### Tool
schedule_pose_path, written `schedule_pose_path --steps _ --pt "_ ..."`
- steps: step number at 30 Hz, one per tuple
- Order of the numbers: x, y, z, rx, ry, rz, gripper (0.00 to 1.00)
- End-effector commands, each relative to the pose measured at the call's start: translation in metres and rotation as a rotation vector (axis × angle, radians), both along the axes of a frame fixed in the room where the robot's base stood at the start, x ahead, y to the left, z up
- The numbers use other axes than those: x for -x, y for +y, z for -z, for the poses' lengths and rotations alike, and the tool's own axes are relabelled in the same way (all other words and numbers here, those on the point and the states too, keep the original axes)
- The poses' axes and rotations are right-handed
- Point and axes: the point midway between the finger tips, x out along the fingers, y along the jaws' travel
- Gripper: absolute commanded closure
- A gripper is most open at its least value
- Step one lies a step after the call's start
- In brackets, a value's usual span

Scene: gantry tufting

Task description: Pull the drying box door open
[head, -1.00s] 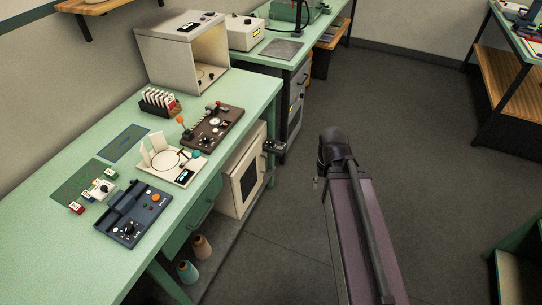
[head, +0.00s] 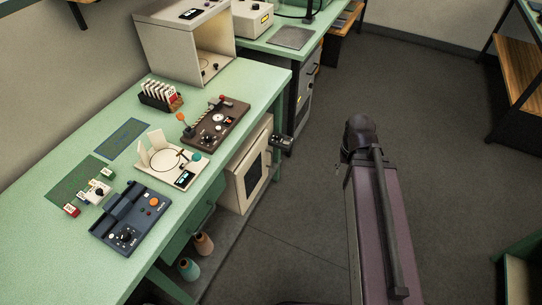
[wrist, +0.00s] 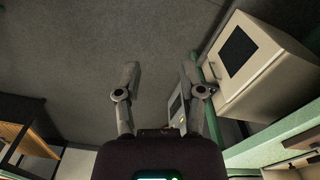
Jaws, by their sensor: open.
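The drying box (head: 236,193) is a cream cabinet under the green bench, with a dark window in its door (head: 266,143). The door looks shut. In the wrist view the box (wrist: 274,84) is at the upper right, with the dark window and a thin handle at the door's left edge (wrist: 212,68). My gripper (wrist: 158,82) is open and empty in the wrist view, its fingers apart over bare floor. The box lies to the right of the fingers, not touching them. In the head view my arm hides the gripper.
The green bench (head: 60,215) carries a blue control unit (head: 130,215), a brown panel (head: 217,124) and an open beige box (head: 185,45). Thread cones (head: 204,244) stand below it. Floor is clear between bench and arm. A shelf unit stands at right.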

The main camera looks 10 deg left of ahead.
Motion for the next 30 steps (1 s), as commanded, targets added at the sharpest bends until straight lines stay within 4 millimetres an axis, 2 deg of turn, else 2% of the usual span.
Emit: schedule_pose_path --steps 8,14,23,30 --pt "-0.003 0.001 0.003 -0.001 -0.002 -0.003 0.49" --pt "-0.020 0.007 0.020 -0.006 -0.016 -0.028 0.49" --pt "-0.077 0.026 0.073 -0.026 -0.064 -0.114 0.49" --pt "-0.131 0.054 0.120 -0.045 -0.116 -0.203 0.49"
